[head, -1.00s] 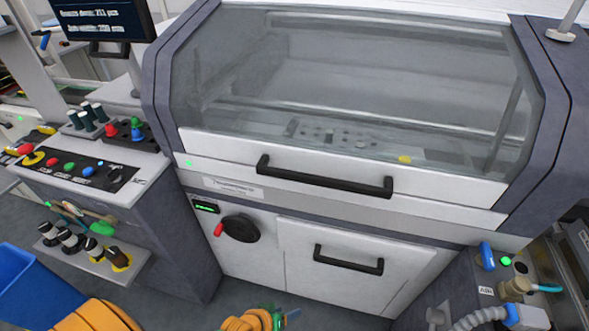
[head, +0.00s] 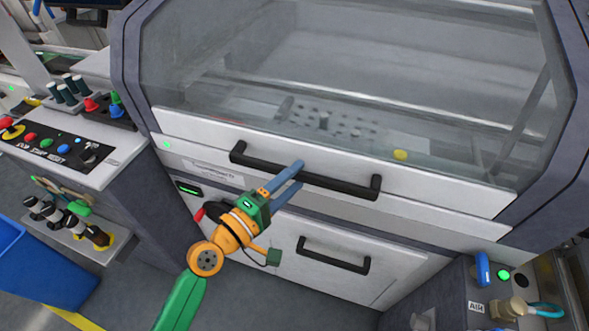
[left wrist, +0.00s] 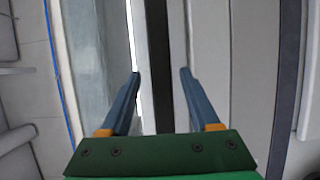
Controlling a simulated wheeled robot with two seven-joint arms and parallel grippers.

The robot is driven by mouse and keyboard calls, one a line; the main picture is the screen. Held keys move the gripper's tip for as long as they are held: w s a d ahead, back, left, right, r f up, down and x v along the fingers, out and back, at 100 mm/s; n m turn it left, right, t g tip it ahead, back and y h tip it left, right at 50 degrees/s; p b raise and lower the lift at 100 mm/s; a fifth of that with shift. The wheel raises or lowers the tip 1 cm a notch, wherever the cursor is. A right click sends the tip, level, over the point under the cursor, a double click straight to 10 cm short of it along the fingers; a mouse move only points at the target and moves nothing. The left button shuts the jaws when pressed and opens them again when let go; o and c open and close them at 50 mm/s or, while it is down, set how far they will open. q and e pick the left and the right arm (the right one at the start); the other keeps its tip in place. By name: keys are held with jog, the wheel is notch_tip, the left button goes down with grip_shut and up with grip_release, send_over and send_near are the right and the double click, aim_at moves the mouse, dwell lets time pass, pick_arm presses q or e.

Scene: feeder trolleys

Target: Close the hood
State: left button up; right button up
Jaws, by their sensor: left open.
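The hood (head: 330,60) is a clear panel with a white front rail and a long black handle (head: 250,160). Its rail lies just above the machine's front strip; I cannot tell whether it is fully down. My left gripper (head: 296,172) reaches up from below to the middle of the handle, its two blue fingers apart. In the left wrist view, the black handle bar (left wrist: 158,60) runs between the open fingers (left wrist: 158,75), with space on both sides. Contact is not visible. My right gripper is not in view.
A lower drawer or door with its own black handle (head: 333,256) lies below. A control panel (head: 60,150) with buttons stands at left, above a blue bin (head: 45,268). A box with an air fitting and green button (head: 503,276) stands at lower right.

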pick_arm(q)
jog(key=shift+x, duration=1.15)
jog(key=shift+s+f, duration=0.1)
jog(key=shift+c, duration=0.8)
jog(key=shift+a, duration=0.1)
grip_shut()
